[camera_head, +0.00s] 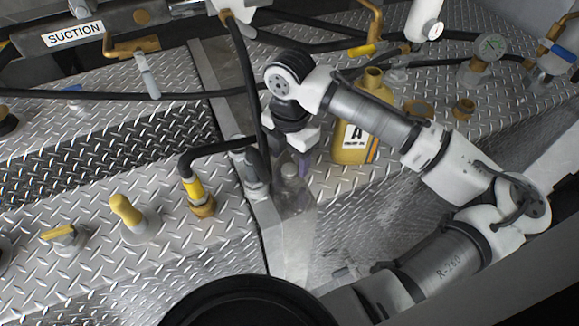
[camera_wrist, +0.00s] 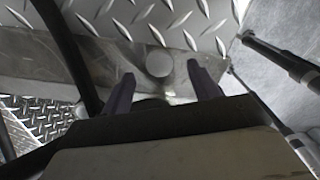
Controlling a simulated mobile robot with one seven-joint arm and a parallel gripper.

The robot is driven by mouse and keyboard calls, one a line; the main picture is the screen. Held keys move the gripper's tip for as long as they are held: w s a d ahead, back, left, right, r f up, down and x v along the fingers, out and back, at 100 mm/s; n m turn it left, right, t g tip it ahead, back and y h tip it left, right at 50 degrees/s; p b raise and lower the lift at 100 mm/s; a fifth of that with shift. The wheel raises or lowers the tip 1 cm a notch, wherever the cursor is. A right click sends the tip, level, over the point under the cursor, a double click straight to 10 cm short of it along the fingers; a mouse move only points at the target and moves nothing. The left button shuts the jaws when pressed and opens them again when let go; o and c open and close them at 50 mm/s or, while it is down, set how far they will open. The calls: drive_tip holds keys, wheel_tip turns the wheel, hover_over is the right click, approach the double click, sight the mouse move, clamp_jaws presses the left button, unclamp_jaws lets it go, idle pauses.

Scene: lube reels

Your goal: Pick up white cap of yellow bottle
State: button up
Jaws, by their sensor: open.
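The yellow bottle (camera_head: 352,150) stands upright on the diamond plate right of my gripper, with a white label marked "A". Its yellow neck (camera_head: 374,76) shows above my arm, which hides part of the body. I see no white cap on the neck. A small pale round piece (camera_head: 290,171) is at the metal ledge just below my gripper; I cannot tell whether it is the cap. In the wrist view a pale grey disc (camera_wrist: 159,63) lies between and beyond the fingertips. My gripper (camera_wrist: 160,74) is open, its purple fingers apart and nothing held.
A black hose with a yellow-banded fitting (camera_head: 194,188) is left of my gripper. Another black hose (camera_head: 245,80) hangs close beside my wrist. A yellow-topped knob (camera_head: 126,212) and a yellow-handled valve (camera_head: 64,235) stand further left. A pressure gauge (camera_head: 490,46) is at the back right.

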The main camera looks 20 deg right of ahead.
sight(290, 171)
drive_tip(key=shift+f, duration=1.4)
drive_tip(key=c, duration=1.1)
drive_tip(key=shift+o, duration=0.2)
drive_tip(key=shift+r, duration=0.1)
